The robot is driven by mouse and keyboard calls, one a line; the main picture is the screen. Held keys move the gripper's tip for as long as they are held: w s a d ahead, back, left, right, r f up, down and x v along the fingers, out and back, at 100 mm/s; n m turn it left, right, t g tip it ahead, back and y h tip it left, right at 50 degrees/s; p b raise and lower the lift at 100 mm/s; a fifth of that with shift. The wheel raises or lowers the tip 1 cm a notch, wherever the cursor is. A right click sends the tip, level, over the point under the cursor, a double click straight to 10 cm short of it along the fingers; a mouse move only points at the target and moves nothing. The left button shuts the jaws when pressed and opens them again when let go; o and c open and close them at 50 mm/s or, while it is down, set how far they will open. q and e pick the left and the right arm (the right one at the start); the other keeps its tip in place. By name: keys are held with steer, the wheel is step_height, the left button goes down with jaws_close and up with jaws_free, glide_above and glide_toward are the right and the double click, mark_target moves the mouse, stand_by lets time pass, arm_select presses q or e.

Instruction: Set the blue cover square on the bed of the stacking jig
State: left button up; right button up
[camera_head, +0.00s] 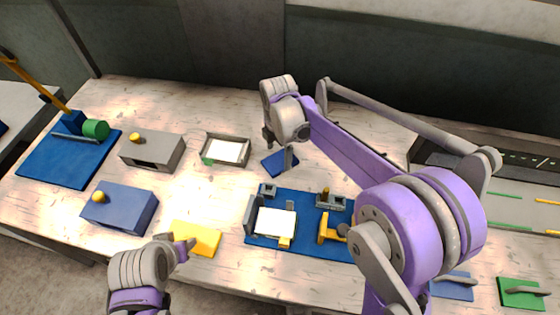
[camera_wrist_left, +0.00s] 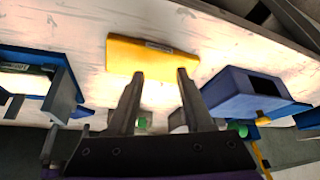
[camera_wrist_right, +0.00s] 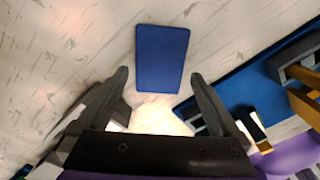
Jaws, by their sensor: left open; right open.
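The blue cover (camera_head: 275,164), a thin flat plate, lies on the table behind the stacking jig. In the right wrist view the cover (camera_wrist_right: 161,57) lies just beyond the fingertips. My right gripper (camera_head: 285,155) is open and empty above it; its fingers (camera_wrist_right: 160,79) straddle the cover's near end in that view, with contact not shown. The stacking jig (camera_head: 308,238) is a blue base with grey posts and yellow parts. Its bed carries a white sheet (camera_head: 275,222). My left gripper (camera_head: 187,246) is open and empty near the yellow block (camera_head: 198,239); its fingers (camera_wrist_left: 160,75) point at this block (camera_wrist_left: 150,57).
A grey box (camera_head: 150,150) and a blue box (camera_head: 122,208), each with a yellow knob, stand left. A grey tray (camera_head: 228,150) holds white sheets behind the yellow block. A blue mat (camera_head: 60,160) with a green roller is far left. My right arm hides the jig's right end.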

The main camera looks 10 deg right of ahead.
mark_target(279, 161)
steer(key=shift+f, duration=1.5)
steer(key=shift+r, duration=0.1)
steer(key=c, duration=1.3)
